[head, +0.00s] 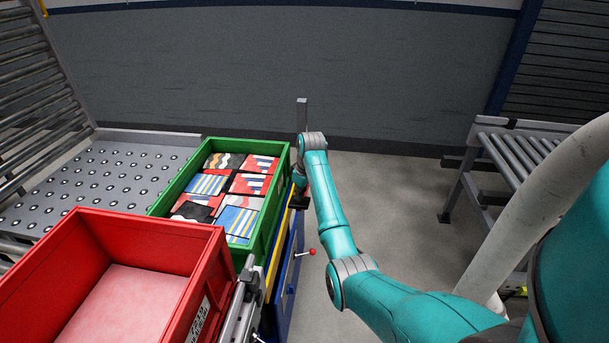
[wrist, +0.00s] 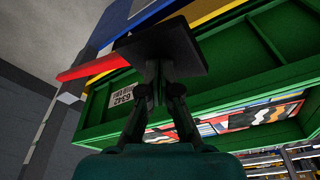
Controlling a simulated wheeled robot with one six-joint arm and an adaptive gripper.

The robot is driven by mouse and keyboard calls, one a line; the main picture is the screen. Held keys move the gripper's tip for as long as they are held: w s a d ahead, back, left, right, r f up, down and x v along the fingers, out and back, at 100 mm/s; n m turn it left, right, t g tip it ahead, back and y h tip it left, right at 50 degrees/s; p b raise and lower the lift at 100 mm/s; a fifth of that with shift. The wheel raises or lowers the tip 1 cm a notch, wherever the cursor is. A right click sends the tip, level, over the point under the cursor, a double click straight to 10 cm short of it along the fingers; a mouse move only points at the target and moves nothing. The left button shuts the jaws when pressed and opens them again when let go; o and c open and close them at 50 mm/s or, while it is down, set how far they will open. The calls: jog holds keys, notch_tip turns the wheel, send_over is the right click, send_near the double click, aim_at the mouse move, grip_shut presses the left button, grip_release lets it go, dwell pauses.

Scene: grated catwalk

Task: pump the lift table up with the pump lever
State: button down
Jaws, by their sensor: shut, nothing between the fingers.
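The lift table shows as a blue side (head: 291,283) with a yellow edge beside the green crate. A black plate (wrist: 160,50) lies right at my fingertips in the wrist view, and a red bar (wrist: 92,68) runs left from it. I cannot tell for sure whether these are the pump lever. A thin rod with a red knob (head: 312,252) sticks out of the table's side. My gripper (wrist: 160,84) is shut with nothing in it, at the plate; I cannot tell if it touches. In the head view my arm's wrist partly hides this spot.
The green crate (head: 162,207) holds several striped, patterned packs. An empty-looking red crate (head: 185,235) stands in front of it. A ball-transfer deck (head: 60,192) lies at left, a roller conveyor (head: 510,152) at right. The grey floor (head: 395,205) right of the table is clear.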

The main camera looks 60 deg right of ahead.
notch_tip(320, 180, down, 21)
notch_tip(320, 180, up, 23)
jog(key=shift+f, duration=0.1)
dwell(1.3)
notch_tip(320, 180, down, 23)
notch_tip(320, 180, up, 23)
jog(key=shift+r, duration=0.1)
dwell(1.6)
